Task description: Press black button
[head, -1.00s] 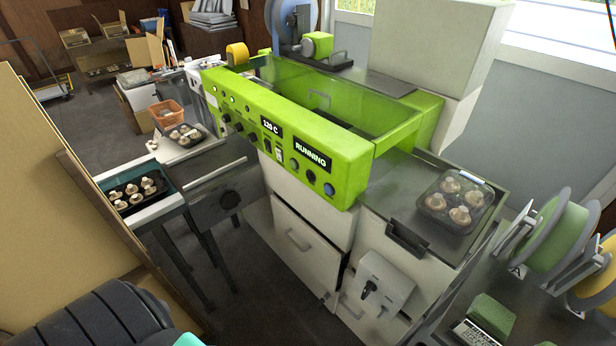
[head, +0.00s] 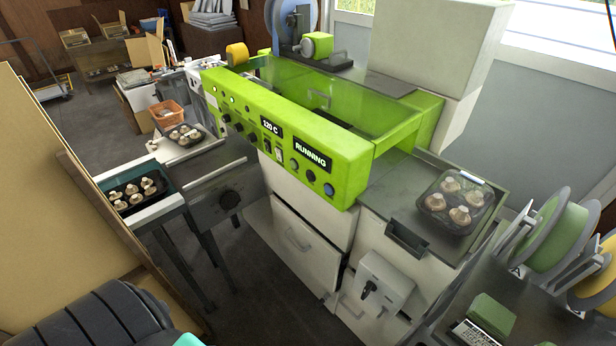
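The green packing machine (head: 345,180) stands in the middle of the head view. Its front panel shows a "120 C" display and a "RUNNING" display (head: 312,157). Several black knobs (head: 238,127) lie further left on the panel. Neither of my grippers is in view. Nothing covers the black button.
A wrapped mushroom tray (head: 436,202) lies on the machine's right end. Another mushroom tray (head: 163,186) sits on the left conveyor. Film rolls (head: 560,238) stand at the right. A tall cardboard-coloured panel (head: 40,200) blocks the left. Open floor lies before the machine.

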